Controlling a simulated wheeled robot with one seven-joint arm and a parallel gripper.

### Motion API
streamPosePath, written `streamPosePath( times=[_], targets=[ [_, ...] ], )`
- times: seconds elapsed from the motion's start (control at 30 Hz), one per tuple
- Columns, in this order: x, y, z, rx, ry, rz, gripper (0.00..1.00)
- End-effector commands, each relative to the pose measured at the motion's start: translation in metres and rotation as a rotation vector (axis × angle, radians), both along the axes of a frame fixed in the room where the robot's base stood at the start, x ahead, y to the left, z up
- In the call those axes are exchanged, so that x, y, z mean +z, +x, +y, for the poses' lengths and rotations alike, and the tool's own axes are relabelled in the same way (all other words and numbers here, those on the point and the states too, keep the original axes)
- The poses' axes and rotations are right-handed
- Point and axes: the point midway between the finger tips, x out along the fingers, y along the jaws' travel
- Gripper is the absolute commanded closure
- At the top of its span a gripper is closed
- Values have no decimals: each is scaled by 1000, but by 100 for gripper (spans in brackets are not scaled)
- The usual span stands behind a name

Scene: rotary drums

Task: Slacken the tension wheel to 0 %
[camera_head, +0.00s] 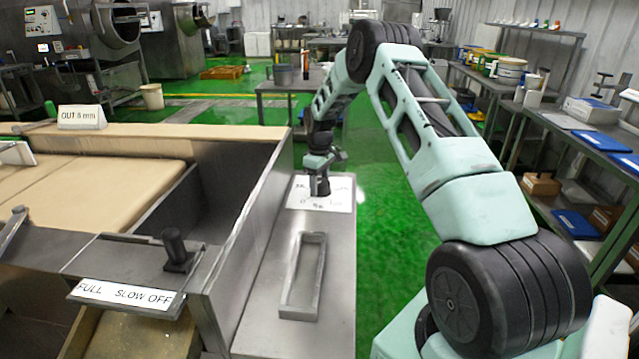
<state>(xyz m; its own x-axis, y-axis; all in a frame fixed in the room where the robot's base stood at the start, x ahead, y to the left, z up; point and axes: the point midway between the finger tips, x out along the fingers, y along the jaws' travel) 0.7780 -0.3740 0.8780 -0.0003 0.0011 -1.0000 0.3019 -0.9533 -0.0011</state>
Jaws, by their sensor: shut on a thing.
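The tension wheel (321,190) shows as a small dark shape on a white marked plate (341,188), on the steel top to the right of the machine's trough. My gripper (320,178) points down over the plate and is shut on the wheel. My gripper and wrist cover most of the wheel. The plate's marks are too small to read surely, so I cannot tell the wheel's setting.
A lever with a black knob (177,250) stands by a "FULL SLOW OFF" label (126,294). An "OUT 8 mm" sign (82,117) is at left. The green floor is clear beyond the steel top.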

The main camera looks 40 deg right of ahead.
Motion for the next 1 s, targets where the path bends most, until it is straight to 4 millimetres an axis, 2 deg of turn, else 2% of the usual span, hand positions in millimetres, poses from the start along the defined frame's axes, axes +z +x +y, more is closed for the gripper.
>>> streamPosePath(
  times=[0.13,0.17,0.2,0.23,0.53,0.67,0.77,1.0],
  targets=[
    [1,0,0,3,-1,0,70],
    [1,0,0,3,-1,0,42],
    [1,0,0,3,-1,0,31],
    [1,0,0,2,-1,0,25],
    [1,0,0,1,-1,0,25],
    [12,1,-1,0,-2,-3,25],
    [28,1,-1,0,-3,-4,25],
    [84,1,-1,0,-4,-4,25]
  ],
)
